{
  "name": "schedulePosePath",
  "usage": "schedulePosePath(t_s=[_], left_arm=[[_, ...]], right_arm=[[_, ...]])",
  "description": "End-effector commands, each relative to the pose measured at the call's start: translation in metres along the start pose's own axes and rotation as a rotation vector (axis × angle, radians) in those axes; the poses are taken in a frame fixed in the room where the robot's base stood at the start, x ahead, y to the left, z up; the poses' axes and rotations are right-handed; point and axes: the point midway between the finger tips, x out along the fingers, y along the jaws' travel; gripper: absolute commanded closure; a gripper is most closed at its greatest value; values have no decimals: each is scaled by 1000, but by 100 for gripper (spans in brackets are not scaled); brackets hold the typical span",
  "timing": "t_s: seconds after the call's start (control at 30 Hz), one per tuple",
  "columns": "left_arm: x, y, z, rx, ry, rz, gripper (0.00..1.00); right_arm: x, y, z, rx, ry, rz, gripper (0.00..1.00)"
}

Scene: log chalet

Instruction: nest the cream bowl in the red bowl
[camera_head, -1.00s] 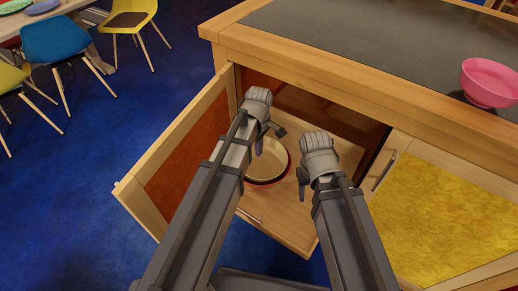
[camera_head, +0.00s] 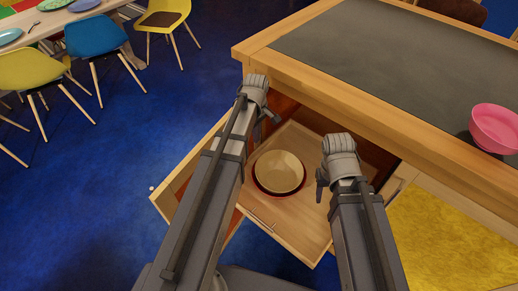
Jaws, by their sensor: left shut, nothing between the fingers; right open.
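The cream bowl (camera_head: 279,171) sits inside the red bowl (camera_head: 258,187), of which only a dark red rim shows around it. Both rest in the pulled-out wooden drawer (camera_head: 297,228) of the cabinet. My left gripper (camera_head: 272,126) is above and left of the bowls, shut and empty. My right gripper (camera_head: 321,185) is right of the bowls, open and empty. Neither gripper appears to touch the bowls.
A pink bowl (camera_head: 494,129) stands on the dark countertop (camera_head: 380,60) at the right. An open cabinet door (camera_head: 185,180) is left of the drawer. A table with plates and several chairs (camera_head: 97,42) stand at the upper left; the blue floor between is clear.

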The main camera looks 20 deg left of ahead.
Motion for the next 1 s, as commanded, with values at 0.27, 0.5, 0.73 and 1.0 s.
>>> schedulePosePath(t_s=[0.27,0.5,0.73,1.0], left_arm=[[12,0,1,0,0,0,100],[38,0,1,0,0,0,100],[72,0,1,0,0,0,100],[100,0,1,0,0,0,100]], right_arm=[[12,-1,-1,0,0,0,50],[38,-4,-2,0,0,0,50],[71,-7,-4,-1,0,0,50],[99,-10,-6,-1,0,0,50]])
